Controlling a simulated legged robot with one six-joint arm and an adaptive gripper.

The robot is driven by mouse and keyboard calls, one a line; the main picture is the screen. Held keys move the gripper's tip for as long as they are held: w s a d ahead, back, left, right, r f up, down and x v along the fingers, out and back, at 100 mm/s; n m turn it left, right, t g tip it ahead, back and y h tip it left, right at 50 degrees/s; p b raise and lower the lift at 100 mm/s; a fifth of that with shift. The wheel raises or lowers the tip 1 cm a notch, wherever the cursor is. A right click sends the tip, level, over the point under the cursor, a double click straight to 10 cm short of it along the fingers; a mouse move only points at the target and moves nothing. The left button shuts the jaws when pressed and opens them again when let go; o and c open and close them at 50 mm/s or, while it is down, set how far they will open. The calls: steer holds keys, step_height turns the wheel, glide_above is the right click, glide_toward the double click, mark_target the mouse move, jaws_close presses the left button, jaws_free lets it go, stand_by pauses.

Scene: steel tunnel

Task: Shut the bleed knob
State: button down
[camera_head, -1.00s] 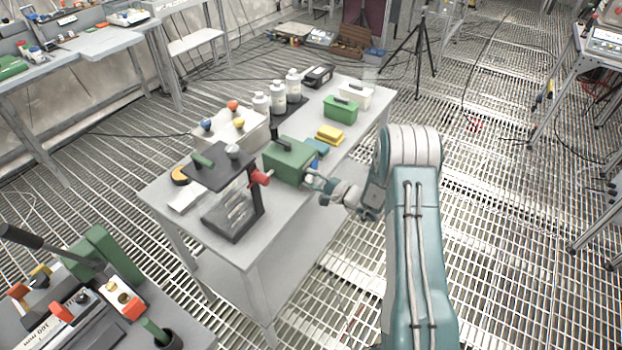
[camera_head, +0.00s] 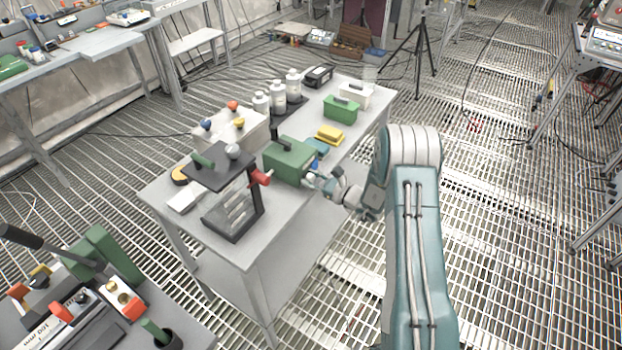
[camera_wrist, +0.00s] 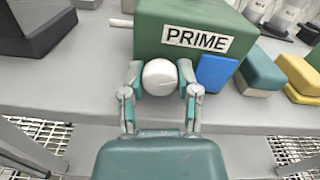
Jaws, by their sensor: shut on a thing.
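The pump is a green box (camera_head: 290,158) on the grey bench, with a white label reading PRIME in the wrist view (camera_wrist: 197,30). A round white knob (camera_wrist: 159,77) sticks out at its near side, low and left of the label; I take it as the bleed knob. My gripper (camera_wrist: 159,85) has one finger on each side of the knob and is shut on it. No mark shows how far the knob is turned.
A blue block (camera_wrist: 215,72) stands close right of the knob. Yellow blocks (camera_head: 329,134) lie beyond it. A black stand with a red knob (camera_head: 261,178) is left of the box. The bench (camera_head: 265,241) has a bare front edge, and grating floor lies right.

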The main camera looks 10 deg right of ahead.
steer(key=shift+f+m, duration=0.15)
steer(key=shift+m, duration=1)
steer(key=shift+f+m, duration=0.1)
steer(key=shift+m, duration=1.05)
steer(key=shift+s, duration=0.1)
steer(key=shift+c, duration=1.7)
jaws_free()
steer(key=shift+r, duration=0.1)
steer(key=shift+d, duration=0.2)
steer(key=v, duration=1.1)
steer(key=shift+s+d, duration=0.15)
steer(key=shift+s, duration=0.05)
